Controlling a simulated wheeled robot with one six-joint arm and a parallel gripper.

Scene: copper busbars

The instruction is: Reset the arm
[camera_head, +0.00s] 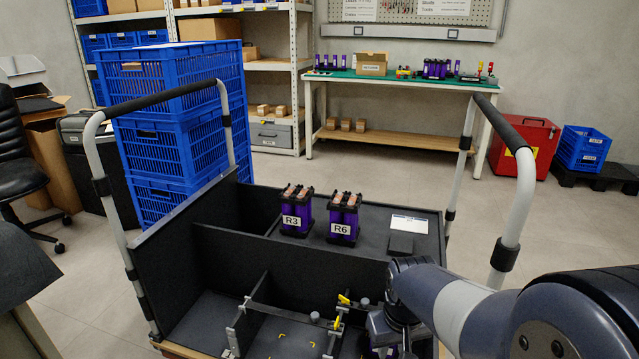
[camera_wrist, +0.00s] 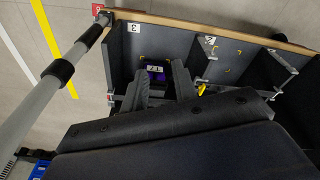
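My gripper (camera_wrist: 160,82) points down into a compartment of the black cart (camera_wrist: 120,50). In the wrist view its two dark fingers stand apart, and a purple part with a white label (camera_wrist: 156,70) shows between and beyond their tips. I cannot tell whether the fingers touch it. In the head view my arm reaches in from the lower right, and its wrist hides most of that part. Two purple busbar units with copper tops, R3 (camera_head: 296,211) and R6 (camera_head: 344,218), stand upright on the cart's rear deck.
Dividers and yellow-tipped clamps (camera_head: 343,300) stand near the wrist. Grey cart handles rise at the left (camera_head: 115,210) and right (camera_head: 524,190). Stacked blue crates (camera_head: 180,150) stand behind the cart on the left. A green-topped bench (camera_head: 400,77) is at the back. The space above the deck is clear.

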